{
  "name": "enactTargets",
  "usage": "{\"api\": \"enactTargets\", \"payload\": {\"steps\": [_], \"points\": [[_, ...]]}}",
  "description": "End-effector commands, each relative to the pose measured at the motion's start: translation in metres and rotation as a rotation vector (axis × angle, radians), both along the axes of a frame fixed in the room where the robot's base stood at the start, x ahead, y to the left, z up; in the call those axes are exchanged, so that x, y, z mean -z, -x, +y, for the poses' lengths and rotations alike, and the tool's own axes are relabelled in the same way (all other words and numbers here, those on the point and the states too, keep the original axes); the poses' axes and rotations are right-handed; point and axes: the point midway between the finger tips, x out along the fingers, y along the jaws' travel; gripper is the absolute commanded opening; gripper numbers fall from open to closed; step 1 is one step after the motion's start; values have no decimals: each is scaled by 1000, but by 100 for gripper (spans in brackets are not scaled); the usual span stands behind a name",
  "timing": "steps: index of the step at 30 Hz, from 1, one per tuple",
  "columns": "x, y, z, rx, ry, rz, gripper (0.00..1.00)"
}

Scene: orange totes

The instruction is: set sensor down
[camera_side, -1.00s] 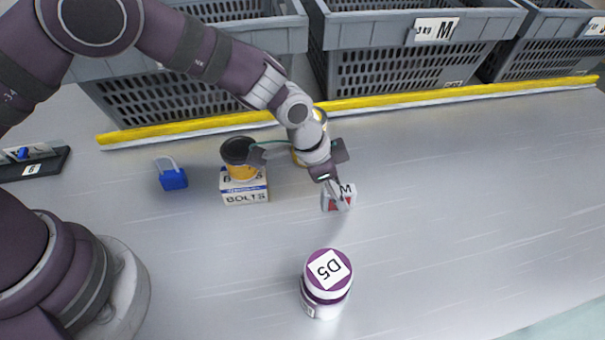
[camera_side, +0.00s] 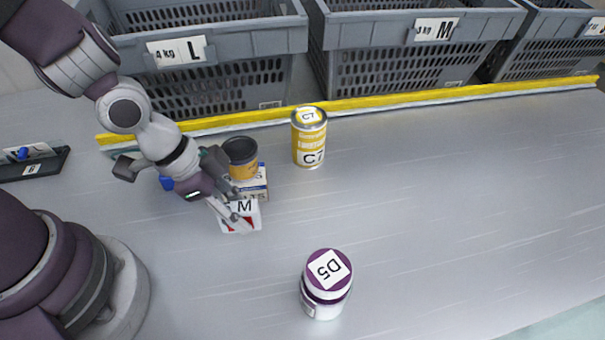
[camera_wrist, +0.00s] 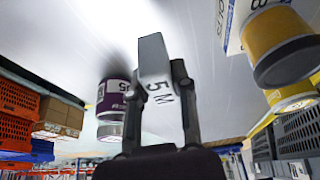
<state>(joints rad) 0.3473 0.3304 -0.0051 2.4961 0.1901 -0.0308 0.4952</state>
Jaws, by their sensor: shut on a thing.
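My gripper (camera_side: 228,213) is shut on a small white box marked M (camera_side: 245,210) with a red patch, the only thing held; I cannot read the word sensor on it. In the wrist view the box (camera_wrist: 153,72) sits between the two fingertips (camera_wrist: 160,82), with "M" and "5" on the side facing the camera. In the side view it is just in front of the bolts box (camera_side: 262,182) and partly overlaps it. I cannot tell whether it touches the table or hangs a little above it.
A yellow tin with a dark top (camera_side: 241,160) stands on the bolts box. A yellow C7 can (camera_side: 309,140) stands behind to the right, and a purple-lidded D5 jar (camera_side: 326,285) in front. A blue padlock (camera_side: 167,184) is mostly hidden. Grey crates (camera_side: 415,60) line the back; the right table is clear.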

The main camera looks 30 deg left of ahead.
Motion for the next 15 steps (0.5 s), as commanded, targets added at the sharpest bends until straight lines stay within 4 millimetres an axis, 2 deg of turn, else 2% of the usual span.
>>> {"api": "enactTargets", "payload": {"steps": [2,5,10,15], "points": [[-1,1,-1,8,0,-2,0],[-3,-13,-16,46,0,-4,0],[-14,-49,-76,152,-5,-5,0],[-30,-65,-142,239,-7,-2,0]]}}
